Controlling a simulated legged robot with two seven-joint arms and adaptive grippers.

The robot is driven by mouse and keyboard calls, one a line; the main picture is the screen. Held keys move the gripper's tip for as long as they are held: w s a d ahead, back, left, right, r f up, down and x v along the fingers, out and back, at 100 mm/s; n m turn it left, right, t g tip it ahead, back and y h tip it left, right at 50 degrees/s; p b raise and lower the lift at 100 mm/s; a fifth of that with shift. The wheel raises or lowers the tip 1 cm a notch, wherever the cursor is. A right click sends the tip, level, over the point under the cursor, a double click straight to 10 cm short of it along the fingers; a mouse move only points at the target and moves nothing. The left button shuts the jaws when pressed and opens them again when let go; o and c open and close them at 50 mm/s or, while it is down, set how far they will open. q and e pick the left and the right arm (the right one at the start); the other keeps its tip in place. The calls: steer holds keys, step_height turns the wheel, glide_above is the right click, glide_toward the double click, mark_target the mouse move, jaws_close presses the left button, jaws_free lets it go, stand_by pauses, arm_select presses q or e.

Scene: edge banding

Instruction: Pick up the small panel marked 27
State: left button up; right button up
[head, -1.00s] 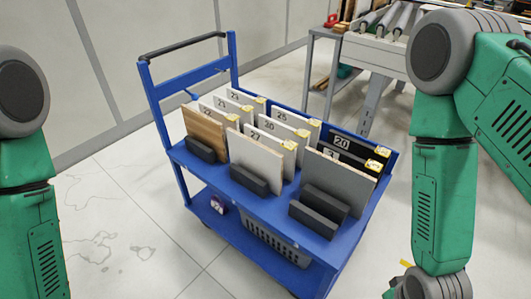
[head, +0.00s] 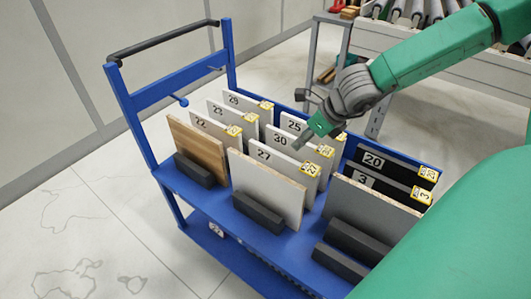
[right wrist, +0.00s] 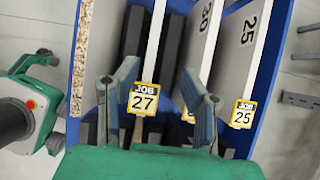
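The small white panel marked 27 (head: 278,164) stands upright in the blue cart's rack, behind a larger unmarked panel with a chipboard edge. Its yellow JOB 27 label (right wrist: 144,98) shows in the right wrist view. My right gripper (head: 303,138) hangs over the rack, just above panels 27 and 30. In the right wrist view its two fingers (right wrist: 158,78) are apart, with the 27 label between them, closer to the left finger. I cannot tell whether that finger touches the panel. My left gripper is not in view.
The blue cart (head: 150,115) holds several upright panels. Panel 30 (head: 281,139) and panel 25 (right wrist: 245,55) stand close behind 27. Dark panels marked 20 (head: 374,160) and 3 (head: 362,180) stand right. A roller table (head: 430,70) is behind the cart.

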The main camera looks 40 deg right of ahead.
mark_target(279, 161)
steer(key=b+x, duration=0.1)
steer(key=x, duration=0.1)
steer(key=b+x, duration=0.1)
steer(key=x, duration=0.1)
steer(key=b+x, duration=0.1)
steer(key=x, duration=0.2)
steer(key=shift+s+a+f+b, duration=0.2)
steer(key=shift+a+b, duration=0.2)
steer(key=b+x, duration=0.3)
steer(key=x, duration=0.2)
steer(key=shift+w+f, duration=0.1)
steer(key=shift+w, duration=0.05)
steer(key=shift+w+a+f, duration=0.15)
steer(key=shift+w, duration=0.05)
steer(key=shift+a, duration=0.1)
steer(key=shift+d+f, duration=0.15)
steer(key=shift+d, duration=0.15)
steer(key=shift+a, duration=0.2)
steer(key=shift+d, duration=0.1)
jaws_close()
